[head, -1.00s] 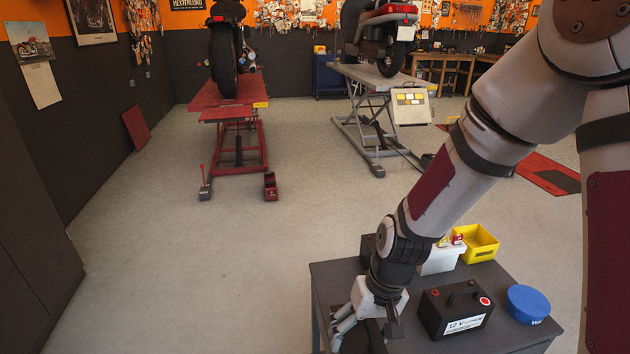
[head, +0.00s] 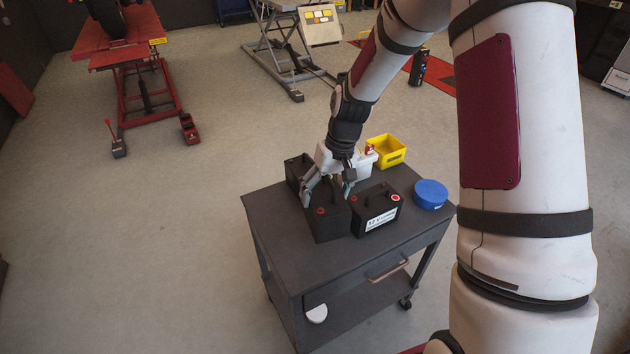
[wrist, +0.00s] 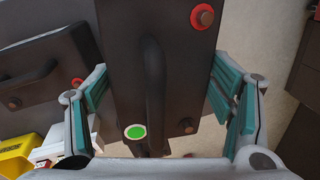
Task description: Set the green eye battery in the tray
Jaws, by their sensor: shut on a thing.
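The green eye battery (head: 330,223) is a black box with a handle. Its round green eye (wrist: 135,132) shows in the wrist view, with a red-ringed terminal near the top. My gripper (head: 327,194) is shut on this battery from above, with a teal-padded finger on each side of it. In the head view the battery is upright at the near part of the dark cart top (head: 285,222). I cannot tell whether its base touches the cart top.
Close right of it stands a black 12 V lithium battery (head: 376,218) with a red eye. Another dark box (head: 297,170), a white container (head: 368,166), a yellow bin (head: 388,151) and a blue round tin (head: 430,194) are on the cart. Floor left of the cart is clear.

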